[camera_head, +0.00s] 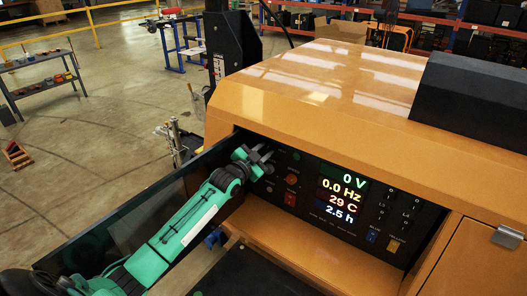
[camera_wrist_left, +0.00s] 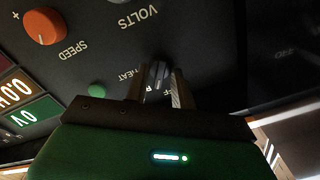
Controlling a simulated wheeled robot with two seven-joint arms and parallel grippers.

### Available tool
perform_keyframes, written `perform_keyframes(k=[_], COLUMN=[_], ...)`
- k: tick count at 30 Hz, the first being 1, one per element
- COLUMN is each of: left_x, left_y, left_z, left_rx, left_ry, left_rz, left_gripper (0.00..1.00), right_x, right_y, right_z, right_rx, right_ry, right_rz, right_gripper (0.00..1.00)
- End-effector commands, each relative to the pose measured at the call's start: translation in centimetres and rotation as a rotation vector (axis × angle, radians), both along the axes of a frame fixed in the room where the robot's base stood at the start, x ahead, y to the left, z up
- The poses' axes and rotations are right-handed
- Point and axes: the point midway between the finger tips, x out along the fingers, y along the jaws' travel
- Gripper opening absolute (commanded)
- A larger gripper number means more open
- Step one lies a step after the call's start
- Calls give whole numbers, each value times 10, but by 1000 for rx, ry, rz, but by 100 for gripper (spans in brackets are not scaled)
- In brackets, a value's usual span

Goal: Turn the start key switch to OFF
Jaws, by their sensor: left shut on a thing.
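The start key switch (camera_wrist_left: 159,72) is a small dark grey knob on the black control panel. In the left wrist view it sits between the two fingers of my left gripper (camera_wrist_left: 158,88), which is shut on it. Part of its label shows as "HEAT" and an "R", upside down; the rest is hidden by the fingers. In the head view my green left arm reaches in from the left, and the left gripper (camera_head: 262,158) is at the left end of the panel, hiding the switch. My right gripper is not in view.
An orange SPEED knob (camera_wrist_left: 45,26) and a green button (camera_wrist_left: 97,90) are near the switch. The orange housing (camera_head: 330,90) overhangs the panel, and a dark open door (camera_head: 130,200) stands left.

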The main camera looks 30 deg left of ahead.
Motion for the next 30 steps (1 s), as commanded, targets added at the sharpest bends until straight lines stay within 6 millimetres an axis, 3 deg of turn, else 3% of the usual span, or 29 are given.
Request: perform_keyframes(k=[15,30], left_x=[0,0], left_y=[0,0], left_z=[0,0], left_rx=[-415,-581], left_ry=[58,81], left_rz=[0,0], left_gripper=[3,3], right_x=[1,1], right_y=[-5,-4], right_z=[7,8], right_rx=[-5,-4], right_ry=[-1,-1], right_rz=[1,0], right_gripper=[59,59])
